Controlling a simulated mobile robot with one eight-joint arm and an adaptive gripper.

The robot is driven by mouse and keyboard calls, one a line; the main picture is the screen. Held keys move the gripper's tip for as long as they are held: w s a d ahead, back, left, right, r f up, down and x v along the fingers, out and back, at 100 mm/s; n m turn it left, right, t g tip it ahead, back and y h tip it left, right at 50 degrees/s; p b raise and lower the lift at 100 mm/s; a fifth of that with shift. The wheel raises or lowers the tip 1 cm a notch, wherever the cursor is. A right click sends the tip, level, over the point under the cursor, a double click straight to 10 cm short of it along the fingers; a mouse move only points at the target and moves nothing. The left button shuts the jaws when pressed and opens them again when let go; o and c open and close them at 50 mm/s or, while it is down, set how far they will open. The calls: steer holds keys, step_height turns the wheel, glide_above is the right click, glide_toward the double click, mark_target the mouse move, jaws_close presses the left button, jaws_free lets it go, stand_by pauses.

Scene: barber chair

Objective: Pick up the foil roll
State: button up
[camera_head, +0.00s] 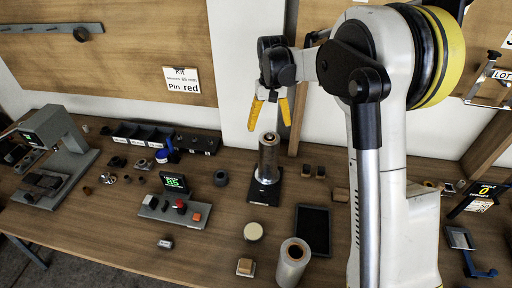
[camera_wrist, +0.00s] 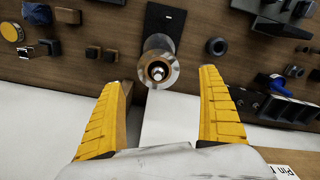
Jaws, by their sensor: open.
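A shiny grey, foil-like roll (camera_head: 268,160) stands upright on a black base plate (camera_head: 262,193) on the wooden bench. In the wrist view the roll (camera_wrist: 170,74) is seen end-on, with a spindle tip at its centre. A second similar roll (camera_head: 290,268) stands at the front edge of the head view; I cannot tell which one is the foil roll. My gripper (camera_head: 270,123) has yellow fingers that point down, open and empty, just above the roll on the base. In the wrist view my gripper (camera_wrist: 163,80) has that roll between and beyond its fingertips.
Right of the base are small brown blocks (camera_head: 312,171) and a black tray (camera_head: 312,229). Left are a control box with a green display (camera_head: 176,184) and a grey press (camera_head: 60,145). A round cream-topped piece (camera_head: 253,231) stands in front. The wall is close behind.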

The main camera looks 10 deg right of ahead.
mark_target(270, 132)
steer(key=f, duration=0.3)
steer(key=f+b, duration=0.1)
steer(key=f, duration=0.1)
steer(key=shift+s+d, duration=0.2)
steer(key=shift+s, duration=0.05)
steer(key=f, duration=0.1)
steer(key=f+b, duration=0.1)
steer(key=f, duration=0.3)
steer(key=shift+w+f+b, duration=0.1)
steer(key=shift+w+b, duration=0.2)
steer(key=shift+b, duration=0.1)
steer(key=c, duration=1.5)
step_height(270, 132, up, 28)
steer(key=p, duration=0.6)
